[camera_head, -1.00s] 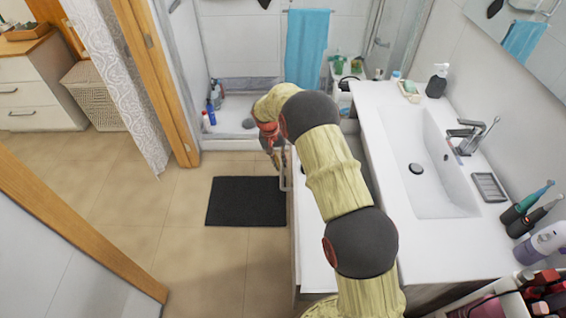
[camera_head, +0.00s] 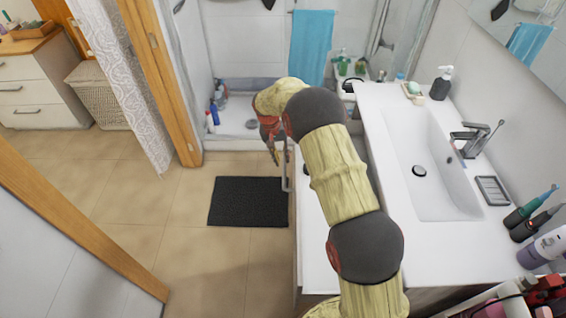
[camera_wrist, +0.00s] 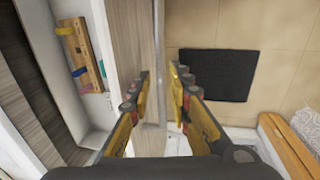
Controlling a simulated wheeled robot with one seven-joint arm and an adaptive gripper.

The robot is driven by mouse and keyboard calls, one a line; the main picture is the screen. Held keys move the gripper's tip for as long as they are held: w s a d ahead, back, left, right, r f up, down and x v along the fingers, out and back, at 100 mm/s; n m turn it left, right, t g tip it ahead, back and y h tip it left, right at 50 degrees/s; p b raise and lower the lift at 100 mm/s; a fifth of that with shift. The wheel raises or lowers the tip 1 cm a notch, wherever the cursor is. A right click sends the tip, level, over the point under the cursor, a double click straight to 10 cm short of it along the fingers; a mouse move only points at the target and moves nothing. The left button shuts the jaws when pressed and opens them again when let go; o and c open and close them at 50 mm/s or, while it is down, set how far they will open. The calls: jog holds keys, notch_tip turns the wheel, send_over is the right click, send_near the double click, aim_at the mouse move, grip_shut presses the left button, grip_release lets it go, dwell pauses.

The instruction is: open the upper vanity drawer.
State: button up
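The upper vanity drawer (camera_head: 313,245) stands pulled out to the left from under the sink counter. My arm hides part of it in the head view. In the wrist view its wood-grain front (camera_wrist: 126,45) runs down the middle, with the white inside to its left. The metal bar handle (camera_head: 286,183) is on the outer side of that front; it also shows in the wrist view (camera_wrist: 159,45). My gripper (camera_wrist: 161,88) is open, with one finger on each side of the handle bar and gaps visible. In the head view my gripper (camera_head: 274,152) is at the handle's far end.
A wooden piece with coloured items (camera_wrist: 82,55) lies inside the drawer. A black mat (camera_head: 249,202) lies on the floor left of the drawer, with clear tiles around it. The sink counter (camera_head: 378,125) is on the right; a door frame (camera_head: 155,75) is on the left.

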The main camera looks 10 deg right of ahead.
notch_tip(320, 180, up, 8)
jog(key=a, duration=0.1)
jog(key=shift+w+a+r, duration=0.2)
jog(key=shift+w+a, duration=0.05)
jog(key=shift+a, duration=0.1)
dwell(0.3)
jog(key=s+f+n, duration=0.2)
jog(key=s+f, duration=0.1)
jog(key=s, duration=0.3)
jog(key=s+d+r+t, duration=0.1)
jog(key=s+r+t, duration=0.1)
jog(key=s+r, duration=0.7)
jog(key=s+d+r+t+y, duration=0.1)
jog(key=s+r+t, duration=0.1)
jog(key=s+r, duration=0.7)
jog(key=s+r+n+t+y, duration=0.1)
jog(key=s+r, duration=0.8)
jog(key=s, duration=1)
jog(key=shift+s+d+t, duration=0.2)
jog(key=shift+d+t, duration=0.2)
jog(key=shift+t, duration=0.2)
